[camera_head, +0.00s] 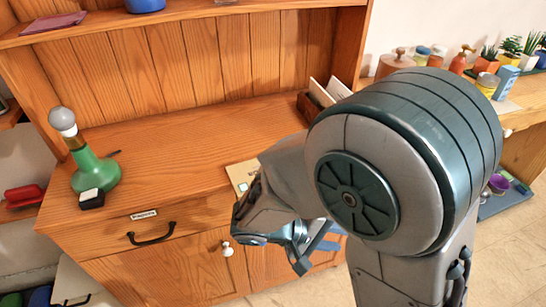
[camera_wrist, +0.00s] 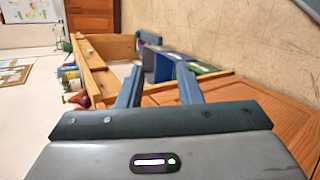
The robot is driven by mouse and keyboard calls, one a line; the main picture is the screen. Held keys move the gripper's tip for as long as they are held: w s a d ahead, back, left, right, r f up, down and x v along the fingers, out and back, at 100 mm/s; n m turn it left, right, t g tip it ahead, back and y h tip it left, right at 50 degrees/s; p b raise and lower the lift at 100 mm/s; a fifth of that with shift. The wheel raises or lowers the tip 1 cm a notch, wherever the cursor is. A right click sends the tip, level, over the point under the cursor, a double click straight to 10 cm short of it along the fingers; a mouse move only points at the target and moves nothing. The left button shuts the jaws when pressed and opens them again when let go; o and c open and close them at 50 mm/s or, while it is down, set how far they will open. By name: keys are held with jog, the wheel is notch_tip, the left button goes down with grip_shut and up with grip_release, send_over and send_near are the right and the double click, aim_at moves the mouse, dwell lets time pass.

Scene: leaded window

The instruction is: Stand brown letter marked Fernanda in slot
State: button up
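A flat tan-brown piece that looks like a letter (camera_head: 241,172), with a small dark mark, lies at the front edge of the wooden counter in the head view. My arm partly covers it, and no name can be read. A dark wooden rack (camera_head: 307,108) with pale envelopes (camera_head: 337,88) standing in it is at the back right of the counter, partly behind my arm. My gripper (camera_head: 312,250) is in front of the cabinet, below the counter edge and apart from the letter. In the wrist view its two blue fingers (camera_wrist: 158,80) stand apart with nothing visibly held.
A green flask-like object (camera_head: 96,172) and a small black block (camera_head: 91,199) stand on the counter's left. The counter's middle is clear. A drawer with a black handle (camera_head: 151,234) is below. Potted plants (camera_head: 510,46) and small containers line a right-hand shelf.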

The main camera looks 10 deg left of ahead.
jog(key=s+a+r+n+t+y+p, duration=0.1)
jog(key=s+a+n+t+y+p, duration=0.2)
jog(key=a+t, duration=0.55)
jog(key=s+a+r+n+t+y+p, duration=0.15)
jog(key=a+n+t+y, duration=0.35)
jog(key=a, duration=0.7)
jog(key=shift+w+d+r+p, duration=0.1)
jog(key=shift+w+d+p, duration=0.4)
jog(key=shift+w, duration=1.7)
jog(key=shift+w+d+r+p, duration=0.1)
jog(key=shift+w+d+p, duration=0.3)
jog(key=shift+w, duration=1.8)
jog(key=shift+w+d+p, duration=0.4)
jog(key=shift+w+p, duration=0.15)
jog(key=shift+w, duration=1.65)
grip_shut()
